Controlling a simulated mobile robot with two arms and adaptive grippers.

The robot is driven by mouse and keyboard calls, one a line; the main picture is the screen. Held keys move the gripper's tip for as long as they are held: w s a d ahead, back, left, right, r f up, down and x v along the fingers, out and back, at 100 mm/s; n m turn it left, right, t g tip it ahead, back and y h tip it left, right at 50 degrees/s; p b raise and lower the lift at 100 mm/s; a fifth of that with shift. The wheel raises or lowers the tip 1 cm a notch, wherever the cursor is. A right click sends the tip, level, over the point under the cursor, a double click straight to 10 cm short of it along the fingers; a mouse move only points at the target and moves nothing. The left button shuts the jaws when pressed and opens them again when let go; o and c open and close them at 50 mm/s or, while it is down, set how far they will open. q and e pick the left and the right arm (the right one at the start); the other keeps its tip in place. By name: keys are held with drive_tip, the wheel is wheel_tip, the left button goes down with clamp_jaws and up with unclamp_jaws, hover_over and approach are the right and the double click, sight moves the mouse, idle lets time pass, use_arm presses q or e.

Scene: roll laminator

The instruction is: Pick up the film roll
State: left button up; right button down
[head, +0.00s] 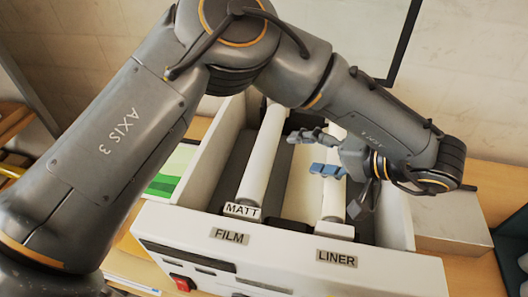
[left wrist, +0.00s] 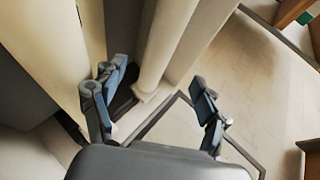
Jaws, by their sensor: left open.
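The film roll (head: 262,155) is a long white cylinder lying in the left part of the laminator (head: 290,255), behind the FILM label, with a MATT tag (head: 241,210) at its near end. A second pale roll (head: 333,195) lies to its right, behind the LINER label. My left gripper (head: 314,153) is open above the machine, to the right of the film roll and apart from it. In the left wrist view, its two fingers (left wrist: 158,95) are spread, with a white roll (left wrist: 166,40) beyond them; I cannot tell which roll. My right gripper is not in view.
The laminator's side walls (head: 215,145) rise beside the rolls. A red switch (head: 182,283) is on its front. A green and white item (head: 172,172) lies to the left. A pale box (head: 452,222) stands to the right. A dark-framed board (head: 350,40) is on the wall behind.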

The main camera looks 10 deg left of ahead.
sight(272, 152)
use_arm(q)
drive_tip(key=b+x, duration=0.1)
drive_tip(key=x, duration=0.4)
drive_tip(key=shift+a, duration=0.15)
drive_tip(key=shift+a+f, duration=0.15)
drive_tip(key=shift+w+a+f, duration=0.15)
drive_tip(key=shift+a+f, duration=0.05)
drive_tip(key=shift+a, duration=0.05)
drive_tip(key=b+x, duration=0.1)
drive_tip(key=x, duration=0.3)
drive_tip(key=shift+a+f+b, duration=0.15)
drive_tip(key=shift+a+b, duration=0.25)
drive_tip(key=shift+a, duration=0.05)
drive_tip(key=shift+d, duration=0.15)
drive_tip(key=c, duration=1.5)
clamp_jaws()
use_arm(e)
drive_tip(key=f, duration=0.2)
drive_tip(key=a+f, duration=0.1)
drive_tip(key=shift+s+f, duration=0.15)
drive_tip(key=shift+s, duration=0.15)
use_arm(q)
drive_tip(key=shift+r, duration=0.2)
